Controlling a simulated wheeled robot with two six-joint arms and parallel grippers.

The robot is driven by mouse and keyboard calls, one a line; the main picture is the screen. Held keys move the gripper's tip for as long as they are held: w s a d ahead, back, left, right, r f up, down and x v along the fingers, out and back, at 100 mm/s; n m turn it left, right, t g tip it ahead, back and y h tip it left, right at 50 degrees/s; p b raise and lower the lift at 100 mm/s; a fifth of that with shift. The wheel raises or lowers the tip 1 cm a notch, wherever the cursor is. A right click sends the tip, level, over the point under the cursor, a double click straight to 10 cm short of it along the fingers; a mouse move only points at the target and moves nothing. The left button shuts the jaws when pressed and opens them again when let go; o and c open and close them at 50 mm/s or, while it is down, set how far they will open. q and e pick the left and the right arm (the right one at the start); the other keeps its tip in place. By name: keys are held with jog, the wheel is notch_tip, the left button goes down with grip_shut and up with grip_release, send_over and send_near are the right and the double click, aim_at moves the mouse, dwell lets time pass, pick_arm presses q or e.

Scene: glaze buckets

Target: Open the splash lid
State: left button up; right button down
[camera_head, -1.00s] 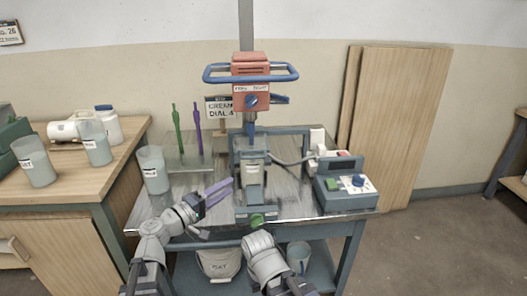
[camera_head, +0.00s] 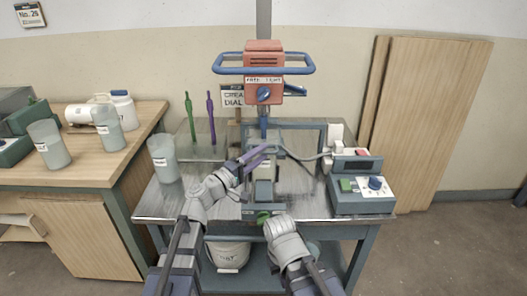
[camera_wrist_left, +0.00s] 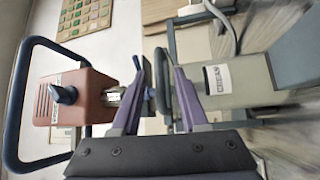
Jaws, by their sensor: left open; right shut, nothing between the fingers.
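The orange mixer head (camera_head: 264,66) with a blue handle hangs above.
A clear cup (camera_head: 163,157) and green (camera_head: 190,118) and purple (camera_head: 211,117) sticks stand at left. A white bucket (camera_head: 229,254) sits on the lower shelf.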

pick_arm(q)
jog(key=shift+w+d+r, duration=0.1)
jog(key=shift+w+d, duration=0.4)
jog(key=shift+d, duration=0.05)
grip_shut()
jog(key=shift+d, duration=0.1)
dwell(1.1)
